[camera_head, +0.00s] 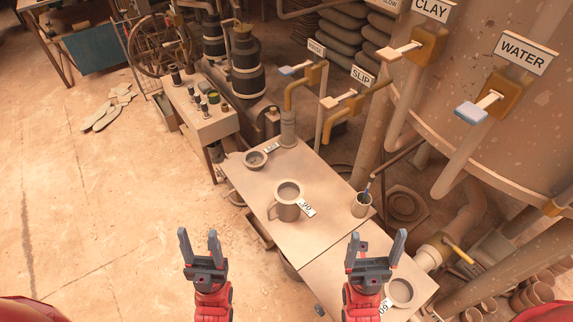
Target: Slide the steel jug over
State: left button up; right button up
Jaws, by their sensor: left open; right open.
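A jug (287,204) with a handle on its left side stands upright near the middle of the pale worktable (318,235). A small white tag with dark marks lies against its right side. My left gripper (200,246) is open and empty, left of the table's near part and lower in the picture than the jug. My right gripper (376,249) is open and empty over the table's near part, to the right of and below the jug in the picture. Neither gripper touches the jug.
A small bowl (255,159) stands at the table's back left, near an upright pipe. A cup with a blue tool (361,205) stands at the right edge. Another round vessel (400,291) is beside my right gripper. Valves and pipes crowd the right; open floor lies left.

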aim_at(286, 214)
jog(key=z, duration=0.55)
jog(key=j+z, duration=0.35)
jog(key=k+j+z, duration=0.15)
jog(key=j+z, duration=0.2)
jog(key=k+j+z, duration=0.2)
jog(key=j+z, duration=0.2)
jog(key=k+j, duration=0.15)
jog(key=j, duration=0.15)
jog(key=k+j, duration=0.15)
jog(key=j, duration=0.2)
jog(key=k+j+z, duration=0.1)
jog(key=k+j, duration=0.1)
jog(key=j, duration=0.1)
